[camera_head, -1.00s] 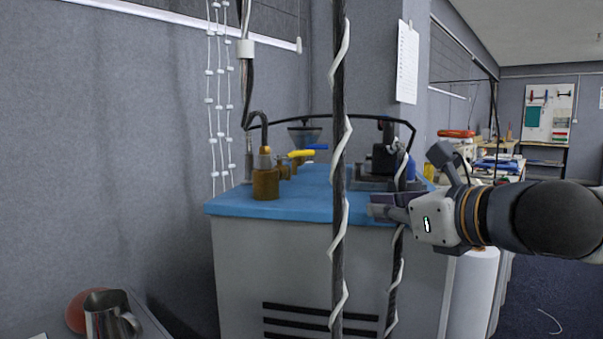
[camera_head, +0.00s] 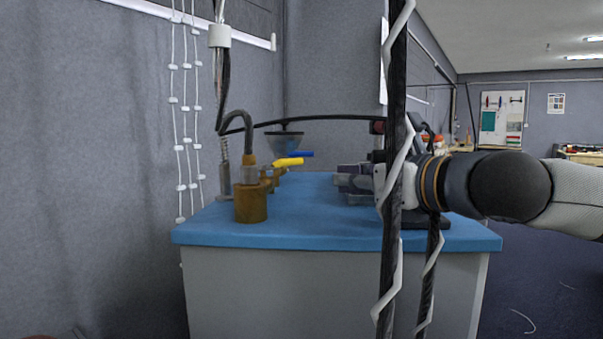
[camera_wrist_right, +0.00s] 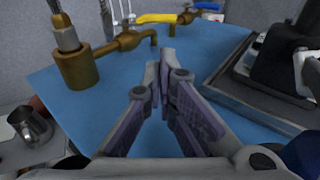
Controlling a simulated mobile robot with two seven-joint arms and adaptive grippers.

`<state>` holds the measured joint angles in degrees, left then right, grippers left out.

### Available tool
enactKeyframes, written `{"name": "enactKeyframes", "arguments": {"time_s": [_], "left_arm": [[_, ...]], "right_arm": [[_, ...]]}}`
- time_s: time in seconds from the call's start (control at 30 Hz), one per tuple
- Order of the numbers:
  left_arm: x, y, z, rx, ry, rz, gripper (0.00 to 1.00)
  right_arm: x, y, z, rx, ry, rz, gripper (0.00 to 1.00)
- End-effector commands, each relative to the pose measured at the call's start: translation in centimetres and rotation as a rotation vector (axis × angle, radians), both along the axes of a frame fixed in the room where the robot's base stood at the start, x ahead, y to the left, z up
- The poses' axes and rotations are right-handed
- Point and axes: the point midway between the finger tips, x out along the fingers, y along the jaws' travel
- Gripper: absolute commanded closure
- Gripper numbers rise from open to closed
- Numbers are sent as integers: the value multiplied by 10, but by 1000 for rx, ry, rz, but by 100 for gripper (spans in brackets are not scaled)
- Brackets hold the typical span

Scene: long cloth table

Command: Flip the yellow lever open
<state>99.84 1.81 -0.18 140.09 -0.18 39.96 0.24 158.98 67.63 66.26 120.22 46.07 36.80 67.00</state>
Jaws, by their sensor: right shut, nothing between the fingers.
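The yellow lever (camera_head: 288,162) sits on a brass tap at the back left of the blue-topped bench (camera_head: 300,238). In the right wrist view the yellow lever (camera_wrist_right: 158,18) is at the top, beyond the gripper and apart from it. My right gripper (camera_head: 340,183) reaches over the bench top, to the right of the lever. In the right wrist view the fingers of my right gripper (camera_wrist_right: 165,55) meet at the tips, shut and empty. A cable-wrapped pole partly hides its body in the head view. My left gripper is not in view.
A brass post (camera_head: 251,203) with a bent pipe stands in front of the lever. A blue lever (camera_head: 300,154) is just behind it. Dark equipment (camera_wrist_right: 240,92) lies right of the gripper. A metal jug (camera_wrist_right: 30,127) is at lower left. Blue bench top between gripper and taps is clear.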

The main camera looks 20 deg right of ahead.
Motion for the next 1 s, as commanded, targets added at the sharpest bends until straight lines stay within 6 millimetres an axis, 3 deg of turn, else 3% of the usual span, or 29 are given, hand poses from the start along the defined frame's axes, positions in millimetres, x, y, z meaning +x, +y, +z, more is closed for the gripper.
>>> {"name": "enactKeyframes", "arguments": {"time_s": [0.37, 0.5, 0.7, 1.0], "left_arm": [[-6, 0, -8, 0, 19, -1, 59], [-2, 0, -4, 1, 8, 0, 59], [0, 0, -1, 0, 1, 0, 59], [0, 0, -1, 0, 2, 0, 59]], "right_arm": [[78, 25, -13, -2, 4, 1, 100], [100, 32, -5, -1, -2, 1, 100], [116, 36, -2, -2, -1, 1, 100], [118, 36, -4, -2, 0, 1, 100]]}}
